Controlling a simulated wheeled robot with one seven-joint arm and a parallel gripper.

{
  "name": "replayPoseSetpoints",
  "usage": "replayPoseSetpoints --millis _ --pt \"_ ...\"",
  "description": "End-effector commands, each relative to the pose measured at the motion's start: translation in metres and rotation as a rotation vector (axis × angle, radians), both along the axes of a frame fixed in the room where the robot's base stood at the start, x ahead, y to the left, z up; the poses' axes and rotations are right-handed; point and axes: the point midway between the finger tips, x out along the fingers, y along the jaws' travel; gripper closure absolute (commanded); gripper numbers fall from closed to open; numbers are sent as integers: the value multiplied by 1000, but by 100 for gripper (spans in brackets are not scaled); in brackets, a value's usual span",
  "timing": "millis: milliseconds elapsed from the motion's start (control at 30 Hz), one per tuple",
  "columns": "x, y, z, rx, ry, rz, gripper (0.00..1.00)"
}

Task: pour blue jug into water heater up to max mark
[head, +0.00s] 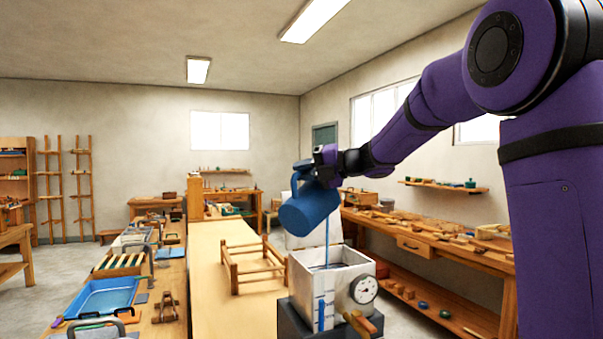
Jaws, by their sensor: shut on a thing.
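The blue jug (309,207) hangs tilted in the air, its mouth tipped down over the water heater. A thin blue stream (327,243) runs from it into the open top of the water heater (341,287). The heater is a white square box with a round gauge on its front right. Its lid stands raised at the back. A blue level strip shows on the heater's front; its markings are too small to read. Blue water shows inside the opening. My gripper (311,172) is shut on the jug's handle, above the heater; its fingertips are partly hidden.
A wooden frame (254,264) stands on the long pale bench (217,310) left of the heater. A blue tray (104,297) and tools lie on the left bench. A long workbench (457,248) with wooden pieces runs along the right wall.

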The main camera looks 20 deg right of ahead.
Motion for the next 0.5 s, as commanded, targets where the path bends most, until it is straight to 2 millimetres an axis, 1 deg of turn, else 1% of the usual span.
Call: replayPoseSetpoints --millis 500 --pt "6 -10 6 65 36 -1 100"
